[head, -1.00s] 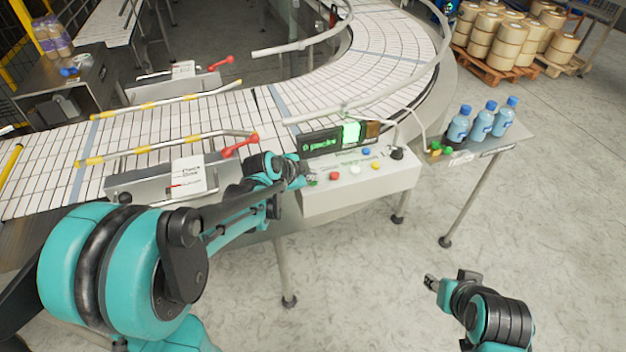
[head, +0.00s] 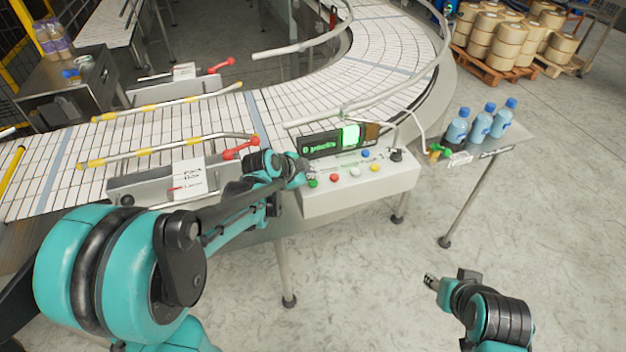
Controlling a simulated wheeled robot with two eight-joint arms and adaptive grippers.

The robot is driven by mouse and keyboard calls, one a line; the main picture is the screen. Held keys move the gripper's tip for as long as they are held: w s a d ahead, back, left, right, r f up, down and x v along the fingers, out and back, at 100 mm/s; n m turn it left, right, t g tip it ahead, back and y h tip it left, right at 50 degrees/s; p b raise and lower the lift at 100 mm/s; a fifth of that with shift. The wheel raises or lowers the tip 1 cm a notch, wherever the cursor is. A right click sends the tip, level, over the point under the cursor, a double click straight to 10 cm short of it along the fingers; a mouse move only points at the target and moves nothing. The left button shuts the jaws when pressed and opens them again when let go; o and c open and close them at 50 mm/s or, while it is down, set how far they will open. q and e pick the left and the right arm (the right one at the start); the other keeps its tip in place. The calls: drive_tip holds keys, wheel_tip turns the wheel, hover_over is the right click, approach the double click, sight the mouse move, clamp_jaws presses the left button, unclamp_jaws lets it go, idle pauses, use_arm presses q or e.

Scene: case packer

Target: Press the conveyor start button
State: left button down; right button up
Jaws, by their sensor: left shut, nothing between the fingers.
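The control box (head: 358,192) stands at the conveyor's front edge with several coloured buttons on its sloped top. The green button (head: 312,183) is at its left end, beside a red button (head: 334,178). My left gripper (head: 306,172) is shut and empty, with its tips at the left end of the box just above the green button. They look slightly apart from it, but contact is hard to judge. The conveyor (head: 190,128) has a white slatted belt. My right gripper (head: 431,281) hangs over the floor at lower right; its finger opening is unclear.
A lit display (head: 335,142) stands behind the buttons, with a black knob (head: 396,155) at the box's right. Blue bottles (head: 481,124) stand on a side table (head: 500,150). A guide rail with a red handle (head: 240,147) lies left of my gripper.

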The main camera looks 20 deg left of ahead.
sight(312, 183)
use_arm(q)
drive_tip(key=shift+r+p, duration=1.95)
drive_tip(key=shift+r, duration=0.6)
drive_tip(key=shift+f, duration=0.15)
drive_tip(key=shift+s+f+b, duration=0.25)
drive_tip(key=shift+s+b, duration=0.1)
drive_tip(key=shift+b, duration=0.15)
drive_tip(key=s+f+n+y+b, duration=0.1)
drive_tip(key=s+f+n+b, duration=0.5)
drive_tip(key=s, duration=0.6)
drive_tip(key=s+f+n+g+y+b, duration=0.1)
drive_tip(key=s+f+n+y+b, duration=0.1)
drive_tip(key=s+f+n+b, duration=0.4)
drive_tip(key=s+f+b, duration=0.5)
drive_tip(key=b, duration=0.1)
drive_tip(key=shift+s+f, duration=0.15)
drive_tip(key=shift+s, duration=0.2)
drive_tip(key=shift+d, duration=0.1)
